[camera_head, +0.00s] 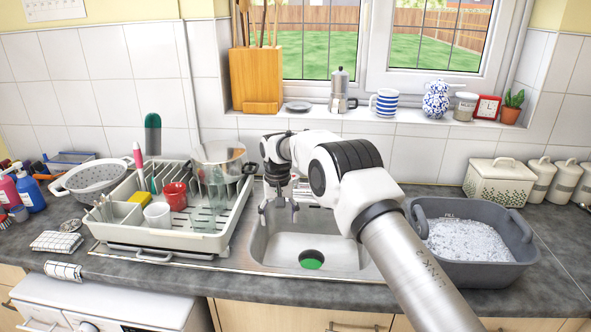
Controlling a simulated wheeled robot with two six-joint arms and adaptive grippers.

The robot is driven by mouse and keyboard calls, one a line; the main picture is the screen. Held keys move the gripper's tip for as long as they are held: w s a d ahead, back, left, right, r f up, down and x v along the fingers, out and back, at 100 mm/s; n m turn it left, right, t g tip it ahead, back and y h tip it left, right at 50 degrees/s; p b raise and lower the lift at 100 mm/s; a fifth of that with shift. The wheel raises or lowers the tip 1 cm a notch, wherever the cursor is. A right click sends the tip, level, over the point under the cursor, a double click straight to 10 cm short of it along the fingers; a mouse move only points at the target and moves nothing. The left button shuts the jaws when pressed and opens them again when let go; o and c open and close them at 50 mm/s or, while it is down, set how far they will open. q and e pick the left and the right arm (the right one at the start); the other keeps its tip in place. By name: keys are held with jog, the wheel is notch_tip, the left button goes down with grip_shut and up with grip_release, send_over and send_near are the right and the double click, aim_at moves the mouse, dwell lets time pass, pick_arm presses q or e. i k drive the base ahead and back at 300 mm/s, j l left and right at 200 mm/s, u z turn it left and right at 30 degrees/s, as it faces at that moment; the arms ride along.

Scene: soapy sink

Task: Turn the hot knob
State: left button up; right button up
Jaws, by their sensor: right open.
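My right arm reaches in from the lower right across the sink (335,245). My right gripper (279,208) hangs over the left back part of the basin, its fingers pointing down, apart and empty. I cannot make out the hot knob or the tap. The area behind the basin is partly covered by my wrist and forearm, so the knob may be hidden there. I cannot tell how far the gripper is from it. My left gripper is not in view.
A dish rack (180,240) with cups and a pot (218,155) stands close left of the gripper. A grey tub of suds (470,270) is right of the sink. A green drain piece (311,260) lies in the basin.

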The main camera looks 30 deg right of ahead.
aim_at(296, 179)
jog(key=i+l, duration=1)
jog(key=l, duration=0.1)
